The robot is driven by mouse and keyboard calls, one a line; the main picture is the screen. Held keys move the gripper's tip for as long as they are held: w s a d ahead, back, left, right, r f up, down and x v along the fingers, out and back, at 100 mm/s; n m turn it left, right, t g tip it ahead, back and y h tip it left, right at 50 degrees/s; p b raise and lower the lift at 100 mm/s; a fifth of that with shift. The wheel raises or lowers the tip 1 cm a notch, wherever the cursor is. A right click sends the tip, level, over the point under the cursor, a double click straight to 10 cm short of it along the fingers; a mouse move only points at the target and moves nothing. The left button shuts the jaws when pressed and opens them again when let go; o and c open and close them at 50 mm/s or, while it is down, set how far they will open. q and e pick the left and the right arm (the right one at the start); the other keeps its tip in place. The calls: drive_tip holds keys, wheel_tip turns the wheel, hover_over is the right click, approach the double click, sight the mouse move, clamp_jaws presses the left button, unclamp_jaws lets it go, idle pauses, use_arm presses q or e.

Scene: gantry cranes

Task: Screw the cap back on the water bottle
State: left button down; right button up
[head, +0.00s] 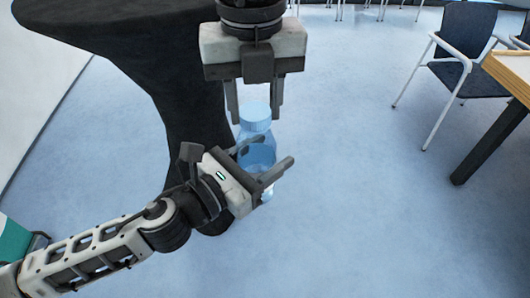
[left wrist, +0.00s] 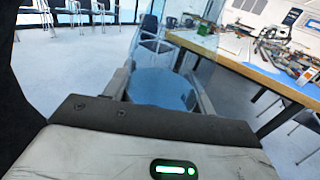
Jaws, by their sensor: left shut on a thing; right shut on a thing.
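The water bottle (head: 258,154) is clear blue and upright, held in the air. My left gripper (head: 268,157) is shut around its body from the left. In the left wrist view the bottle (left wrist: 160,87) fills the space between the fingers. The light-blue cap (head: 256,115) is at the top of the bottle, over its neck. My right gripper (head: 255,103) points down from above and is shut on the cap, one finger on each side. The cap looks in line with the bottle. I cannot tell whether it is threaded on or only resting there.
A tall table with a black cloth (head: 130,40) stands close behind on the left. A dark chair (head: 468,50) and a wooden-edged table (head: 508,75) are at the right. The left wrist view shows tools on a worktable (left wrist: 265,70). The blue floor between is clear.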

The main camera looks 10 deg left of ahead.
drive_tip(key=m, duration=0.4)
drive_tip(key=o, duration=1.2)
drive_tip(key=shift+r, duration=0.15)
wheel_tip(320, 180, up, 12)
drive_tip(key=shift+f, duration=0.1)
drive_tip(key=shift+a+f, duration=0.1)
